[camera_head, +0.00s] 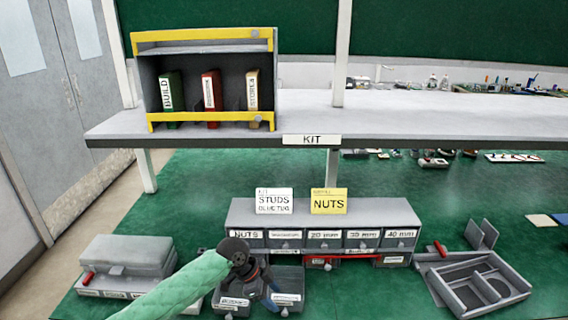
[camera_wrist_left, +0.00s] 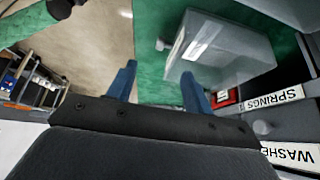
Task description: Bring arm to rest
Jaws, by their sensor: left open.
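My left arm (camera_head: 185,285) comes in from the lower left in a green sleeve. Its gripper (camera_head: 271,290) hangs over the front of the grey drawer unit (camera_head: 240,212), near two pulled-out drawers. In the left wrist view the two blue fingers of the left gripper (camera_wrist_left: 158,88) stand apart with nothing between them. The floor and the green table edge show beyond them. A grey open drawer (camera_wrist_left: 225,55) lies just past the right-hand finger; I cannot tell whether they touch. My right gripper is not in view.
A grey case (camera_head: 125,258) stands at the left and a divided grey tray (camera_head: 475,285) at the right. Yellow NUTS (camera_head: 328,201) and white STUDS (camera_head: 274,201) cards stand on the unit. A shelf (camera_head: 420,115) crosses above, holding a binder rack (camera_head: 205,80).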

